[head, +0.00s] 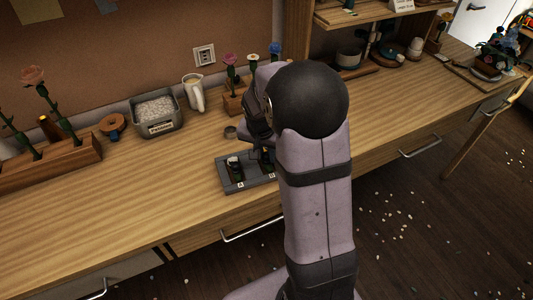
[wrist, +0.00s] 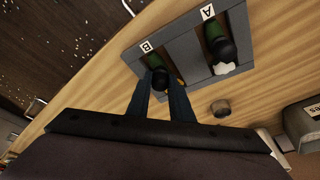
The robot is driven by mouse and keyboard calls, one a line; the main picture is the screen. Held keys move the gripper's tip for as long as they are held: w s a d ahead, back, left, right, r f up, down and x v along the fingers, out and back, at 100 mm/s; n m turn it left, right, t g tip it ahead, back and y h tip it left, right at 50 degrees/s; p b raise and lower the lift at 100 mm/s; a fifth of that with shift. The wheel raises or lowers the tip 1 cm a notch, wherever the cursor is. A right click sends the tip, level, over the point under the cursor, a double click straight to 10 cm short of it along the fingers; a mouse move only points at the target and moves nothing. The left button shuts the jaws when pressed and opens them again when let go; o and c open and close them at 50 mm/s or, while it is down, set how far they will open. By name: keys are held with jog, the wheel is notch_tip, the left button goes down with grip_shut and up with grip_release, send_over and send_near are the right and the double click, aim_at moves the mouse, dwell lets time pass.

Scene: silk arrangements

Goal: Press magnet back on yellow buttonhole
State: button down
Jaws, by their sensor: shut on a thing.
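A grey tray (head: 228,186) lies on the bench; the wrist view shows its two slots, marked A and B (wrist: 185,50). Slot A holds a buttonhole with a white flower (wrist: 224,68), a green stem and a dark round piece on it. Slot B holds another green-stemmed buttonhole (wrist: 154,61), its flower mostly hidden by my gripper. My gripper (wrist: 161,88) points down at slot B, its two blue fingers either side of a dark round piece, apparently the magnet (wrist: 160,77). The fingers are shut on it, at or just over the stem; I cannot tell whether it touches.
A small round metal dish (wrist: 220,108) sits just behind the tray. A labelled tin of pale bits (head: 157,112), a cream jug (head: 194,93) and a wooden flower stand (head: 50,165) are further back and left. The bench front left of the tray is clear.

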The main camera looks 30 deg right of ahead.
jog(key=shift+f, duration=0.25)
dwell(0.4)
jog(key=c, duration=1)
grip_release()
jog(key=shift+r, duration=0.15)
jog(key=shift+r+p, duration=2.5)
jog(key=shift+r, duration=0.9)
